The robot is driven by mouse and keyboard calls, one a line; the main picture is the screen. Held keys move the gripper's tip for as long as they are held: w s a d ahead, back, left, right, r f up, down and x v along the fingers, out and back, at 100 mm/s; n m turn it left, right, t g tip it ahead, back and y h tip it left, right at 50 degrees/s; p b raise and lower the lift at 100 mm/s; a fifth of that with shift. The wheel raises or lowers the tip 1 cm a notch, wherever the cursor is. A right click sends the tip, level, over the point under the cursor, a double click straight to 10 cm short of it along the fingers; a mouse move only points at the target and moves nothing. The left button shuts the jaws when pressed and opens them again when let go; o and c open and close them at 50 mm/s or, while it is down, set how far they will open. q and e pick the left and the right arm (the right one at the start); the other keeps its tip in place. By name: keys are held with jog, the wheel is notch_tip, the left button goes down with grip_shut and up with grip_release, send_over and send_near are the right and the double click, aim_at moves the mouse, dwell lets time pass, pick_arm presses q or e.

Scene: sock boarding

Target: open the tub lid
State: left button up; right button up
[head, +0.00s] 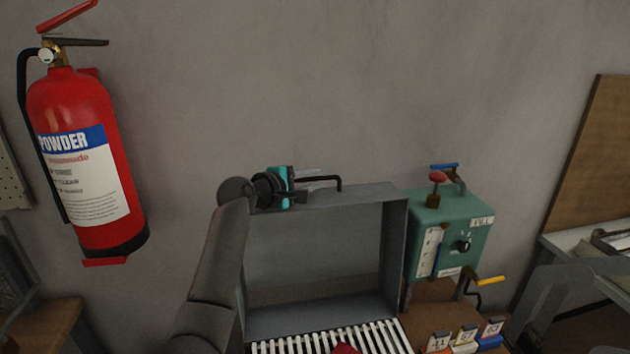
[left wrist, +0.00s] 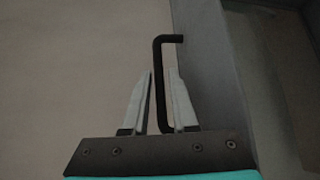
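The grey tub lid (head: 315,240) stands raised, its hollow inner side facing me, behind a row of white slats (head: 330,340). A black bent handle (head: 340,184) sticks out at the lid's top edge; it also shows in the left wrist view (left wrist: 159,75). My left gripper (head: 318,180) is at the lid's top edge by the handle. My right gripper is not in view.
A green control box (head: 450,230) with a red knob and levers stands right of the lid. Small labelled blocks (head: 465,340) sit at the lower right. A red fire extinguisher (head: 80,165) hangs on the wall at left. The wall above the lid is clear.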

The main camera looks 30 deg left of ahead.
pick_arm(q)
jog(key=shift+w+d+f, duration=0.15)
jog(key=shift+w, duration=0.5)
jog(key=shift+c, duration=0.3)
grip_shut()
dwell(0.8)
